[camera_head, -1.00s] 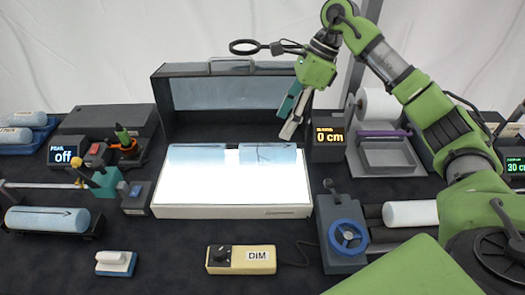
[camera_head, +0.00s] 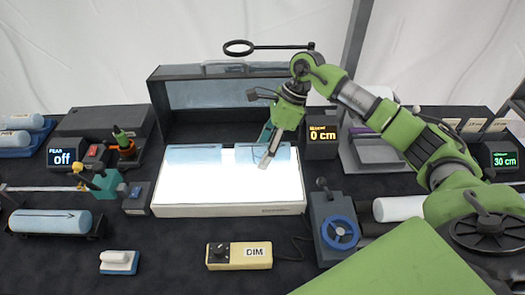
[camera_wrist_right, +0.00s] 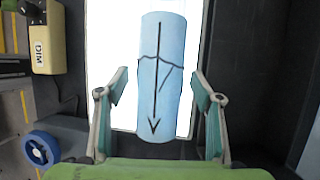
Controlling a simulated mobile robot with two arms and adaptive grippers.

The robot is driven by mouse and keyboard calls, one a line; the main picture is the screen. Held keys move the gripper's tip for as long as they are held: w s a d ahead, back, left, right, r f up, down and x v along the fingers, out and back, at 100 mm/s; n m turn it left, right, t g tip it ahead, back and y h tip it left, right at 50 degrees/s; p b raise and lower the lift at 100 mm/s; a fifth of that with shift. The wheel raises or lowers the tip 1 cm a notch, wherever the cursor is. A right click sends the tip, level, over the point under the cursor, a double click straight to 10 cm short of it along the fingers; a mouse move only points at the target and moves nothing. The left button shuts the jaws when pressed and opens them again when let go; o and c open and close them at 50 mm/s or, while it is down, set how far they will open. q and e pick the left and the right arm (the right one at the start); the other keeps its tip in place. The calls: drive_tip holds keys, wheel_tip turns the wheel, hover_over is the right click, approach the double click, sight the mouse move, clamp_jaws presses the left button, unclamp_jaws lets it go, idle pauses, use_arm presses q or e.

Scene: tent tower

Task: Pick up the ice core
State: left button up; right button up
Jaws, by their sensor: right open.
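The ice core (camera_wrist_right: 170,45) is a pale blue cylinder with a dark arrow and a dark crack line. It lies on the lit white light box (camera_head: 225,211), and its right part shows in the head view (camera_head: 284,153) behind my right gripper (camera_head: 266,157). In the wrist view my right gripper (camera_wrist_right: 159,82) is open, with one finger on either side of the core's arrowhead end. Nothing is held, and clear gaps show between fingers and core. My left gripper is not in view.
Another pale blue shape (camera_head: 193,154) is left on the light box. A similar core (camera_head: 50,222) lies in a dark cradle at far left. A DIM control box (camera_head: 240,256) and a blue-wheeled device (camera_head: 340,233) stand in front. The box's raised lid (camera_head: 205,94) is behind.

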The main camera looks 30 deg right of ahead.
drive_tip(key=c, duration=1.6)
drive_tip(key=shift+o, duration=0.2)
drive_tip(key=shift+r, duration=0.1)
drive_tip(key=shift+w, duration=0.1)
